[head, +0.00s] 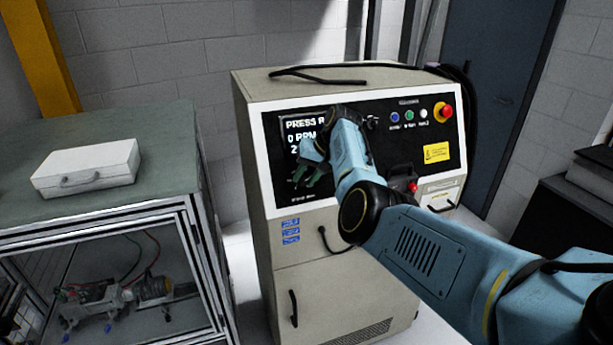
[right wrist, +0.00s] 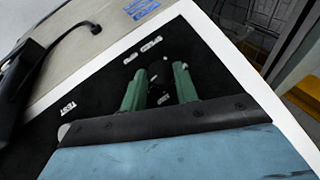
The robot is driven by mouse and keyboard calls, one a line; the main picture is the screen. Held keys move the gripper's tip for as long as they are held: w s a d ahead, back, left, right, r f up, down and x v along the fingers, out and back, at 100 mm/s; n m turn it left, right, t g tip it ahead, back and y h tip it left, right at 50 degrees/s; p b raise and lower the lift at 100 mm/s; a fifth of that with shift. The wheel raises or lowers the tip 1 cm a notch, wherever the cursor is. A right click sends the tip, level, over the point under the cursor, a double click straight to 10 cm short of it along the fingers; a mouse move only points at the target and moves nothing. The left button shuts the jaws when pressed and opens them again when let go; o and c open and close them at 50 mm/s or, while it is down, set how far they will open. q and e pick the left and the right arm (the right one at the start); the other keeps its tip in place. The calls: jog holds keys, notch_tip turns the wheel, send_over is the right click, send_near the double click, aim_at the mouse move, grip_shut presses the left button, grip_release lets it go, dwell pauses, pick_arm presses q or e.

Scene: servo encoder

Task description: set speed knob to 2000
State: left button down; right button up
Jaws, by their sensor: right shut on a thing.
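The cream test cabinet (head: 250,90) has a black control panel (head: 385,150). My right gripper (head: 308,176) reaches the left part of this panel, below the display (head: 300,124). In the right wrist view its two green fingers (right wrist: 156,72) stand at the panel on either side of a small dark knob (right wrist: 160,72), shut on it. The knob is dark against the black panel, so its pointer and setting cannot be read. In the head view my gripper and forearm hide it. The display reads "PRESS R…", "0 RPM" and a line starting with "2", partly covered. My left gripper is not in view.
A red emergency button (head: 443,111) and several small buttons sit at the panel's upper right. A black cable (head: 318,77) lies on the cabinet top. A green-topped bench (head: 150,126) with a white case (head: 88,167) stands at left.

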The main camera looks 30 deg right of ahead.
jog(key=o, duration=1)
jog(key=shift+a+f, duration=0.1)
jog(key=shift+f, duration=0.05)
jog(key=shift+c, duration=0.2)
jog(key=shift+s+d+r, duration=0.1)
jog(key=shift+d+r, duration=0.1)
jog(key=shift+r, duration=0.25)
jog(key=b+v, duration=0.2)
jog(key=v, duration=1)
jog(key=shift+s+r, duration=0.2)
jog(key=shift+s, duration=0.05)
